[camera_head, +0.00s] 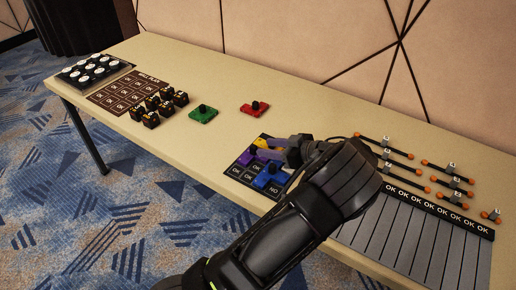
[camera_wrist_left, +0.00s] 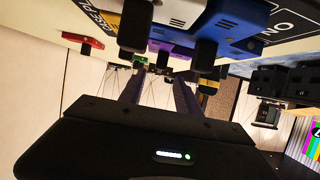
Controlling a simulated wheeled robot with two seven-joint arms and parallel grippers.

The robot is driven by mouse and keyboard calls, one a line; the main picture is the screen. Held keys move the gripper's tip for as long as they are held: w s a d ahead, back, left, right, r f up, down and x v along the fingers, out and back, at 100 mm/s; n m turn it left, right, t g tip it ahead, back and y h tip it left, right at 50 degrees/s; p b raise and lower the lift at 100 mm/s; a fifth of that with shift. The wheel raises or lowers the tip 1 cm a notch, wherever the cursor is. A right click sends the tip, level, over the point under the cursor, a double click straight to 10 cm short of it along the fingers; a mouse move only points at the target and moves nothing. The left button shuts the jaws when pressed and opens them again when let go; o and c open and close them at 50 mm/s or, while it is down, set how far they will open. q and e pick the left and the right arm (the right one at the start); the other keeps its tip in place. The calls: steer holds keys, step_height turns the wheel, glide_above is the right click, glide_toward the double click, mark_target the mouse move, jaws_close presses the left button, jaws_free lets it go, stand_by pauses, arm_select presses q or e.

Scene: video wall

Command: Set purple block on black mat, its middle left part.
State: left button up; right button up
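The black mat (camera_head: 236,173) lies near the table's front edge, with OK and NO cells. The purple block (camera_head: 246,158) rests on the mat, left of the blue block. It shows partly behind my fingertips in the left wrist view (camera_wrist_left: 168,46). A yellow block (camera_head: 265,143) is on the mat's far part and a blue block (camera_head: 270,180) on its right part. My left gripper (camera_head: 264,147) is low over the mat beside the purple block. Its fingertips (camera_wrist_left: 170,42) stand apart, with no block clearly clamped. My right gripper is out of view.
A green block (camera_head: 203,114) and a red block (camera_head: 253,110) stand on the table behind the mat. Dark cubes (camera_head: 160,108) are at left. Orange-ended bars (camera_head: 386,150) and a grey slotted panel (camera_head: 410,240) are at right. The table between is clear.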

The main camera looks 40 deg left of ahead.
arm_select(q)
steer(key=v, duration=0.5)
steer(key=shift+d+b, duration=0.15)
steer(key=shift+b, duration=0.2)
steer(key=shift+d+r, duration=0.1)
steer(key=shift+r, duration=0.05)
